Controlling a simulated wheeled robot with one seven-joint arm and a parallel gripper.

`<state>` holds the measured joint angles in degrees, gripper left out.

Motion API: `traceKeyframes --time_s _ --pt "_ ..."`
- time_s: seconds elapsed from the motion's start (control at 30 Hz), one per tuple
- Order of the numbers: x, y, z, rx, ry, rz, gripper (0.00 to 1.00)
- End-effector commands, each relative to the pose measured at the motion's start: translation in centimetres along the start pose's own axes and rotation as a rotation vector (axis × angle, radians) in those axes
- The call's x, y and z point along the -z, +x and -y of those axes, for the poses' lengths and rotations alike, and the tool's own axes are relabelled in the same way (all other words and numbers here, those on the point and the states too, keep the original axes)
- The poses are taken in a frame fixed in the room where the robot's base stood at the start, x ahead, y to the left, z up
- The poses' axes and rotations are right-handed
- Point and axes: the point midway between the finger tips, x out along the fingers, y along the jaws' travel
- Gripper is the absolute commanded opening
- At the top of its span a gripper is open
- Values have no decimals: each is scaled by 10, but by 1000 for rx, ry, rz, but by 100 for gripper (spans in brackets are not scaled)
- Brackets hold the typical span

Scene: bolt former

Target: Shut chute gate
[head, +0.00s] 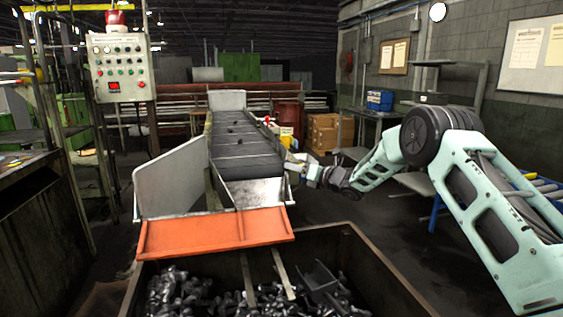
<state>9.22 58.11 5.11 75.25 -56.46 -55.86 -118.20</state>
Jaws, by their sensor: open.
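The orange chute gate (214,233) spans the lower end of the metal chute (243,150). It slopes outward and down, with its front edge above the metal bin (349,236). The chute's belt climbs away to the back, with a few small dark pieces on it. My gripper (297,171) is at the right side of the chute's lower end, above and behind the gate's right end. Its jaws are open and look empty. They are small in the head view, and I cannot tell whether they touch the chute's side.
Dark bolts (190,294) and a small scoop-like metal piece (318,279) lie in the bin. A control panel (119,67) with a red lamp stands at the left. A workbench is at the far left. Cardboard boxes (328,132) stand behind my arm. Open floor shows right of the chute.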

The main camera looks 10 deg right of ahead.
Motion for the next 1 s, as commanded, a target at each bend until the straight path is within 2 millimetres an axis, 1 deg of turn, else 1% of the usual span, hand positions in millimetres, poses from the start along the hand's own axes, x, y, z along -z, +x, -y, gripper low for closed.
traceKeyframes --time_s 0.03,0.1,0.2,0.33,0.53,0.83,0.87,0.9,0.97,1.0 --pt "-2 11 -2 -1 0 0 46" --pt "-1 24 -1 -1 -1 -1 46" --pt "-1 40 -1 0 0 0 46" --pt "0 54 -1 0 1 -1 46" --pt "0 64 0 1 0 -1 46" --pt "0 66 0 1 1 0 46" --pt "0 66 0 1 1 0 40" --pt "0 66 0 1 1 0 29" --pt "0 65 0 1 1 0 13" --pt "0 65 0 1 1 0 1"
